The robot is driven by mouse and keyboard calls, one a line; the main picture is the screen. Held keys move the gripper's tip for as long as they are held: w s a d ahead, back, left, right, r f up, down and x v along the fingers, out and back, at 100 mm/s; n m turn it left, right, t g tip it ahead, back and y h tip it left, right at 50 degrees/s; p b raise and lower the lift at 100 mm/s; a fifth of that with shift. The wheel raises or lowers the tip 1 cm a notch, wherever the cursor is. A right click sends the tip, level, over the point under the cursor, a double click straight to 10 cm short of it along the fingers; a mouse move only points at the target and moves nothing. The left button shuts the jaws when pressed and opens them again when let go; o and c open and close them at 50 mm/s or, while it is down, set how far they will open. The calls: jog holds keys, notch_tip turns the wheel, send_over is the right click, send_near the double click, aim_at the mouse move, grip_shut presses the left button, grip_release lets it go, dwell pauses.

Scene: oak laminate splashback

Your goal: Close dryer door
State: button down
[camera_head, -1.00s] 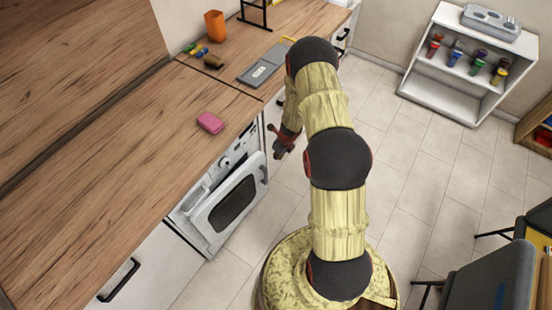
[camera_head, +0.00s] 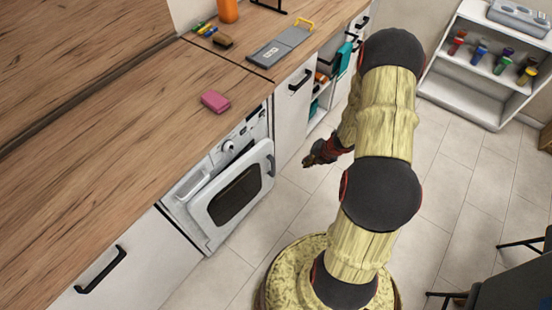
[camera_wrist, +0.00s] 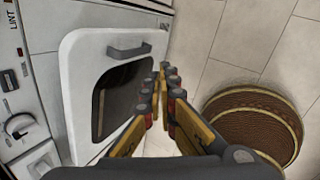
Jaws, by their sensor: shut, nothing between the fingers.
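The white dryer door (camera_head: 212,203) with a dark window stands partly open under the counter in the head view. The dryer (camera_head: 250,130) has a control panel with a knob above the opening. In the wrist view the door (camera_wrist: 78,84) fills the left half, its grey handle (camera_wrist: 130,50) at the top. My gripper (camera_head: 308,160) is to the right of the door's handle side in the head view, apart from it. In the wrist view my gripper (camera_wrist: 165,72) is shut and empty, its fingertips in front of the door's right edge; contact cannot be told.
A wooden counter (camera_head: 110,135) runs above the dryer, with a pink sponge (camera_head: 215,101) near its edge. Cabinets with black handles flank the dryer. A white shelf (camera_head: 470,85) stands far right, a dark chair (camera_head: 515,285) lower right. Tiled floor (camera_head: 255,235) before the door is clear.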

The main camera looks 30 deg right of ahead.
jog(key=a+m+t+b, duration=0.2)
jog(key=a+m, duration=0.1)
jog(key=m, duration=0.8)
jog(key=m+t+b, duration=0.2)
jog(key=m+b, duration=0.3)
jog(key=m, duration=0.6)
send_near(269, 149)
jog(key=shift+d+x, duration=0.1)
jog(key=shift+x, duration=1.2)
jog(key=shift+d+x, duration=0.15)
jog(key=shift+x, duration=1.15)
jog(key=shift+s+f, duration=0.1)
jog(key=shift+f, duration=0.1)
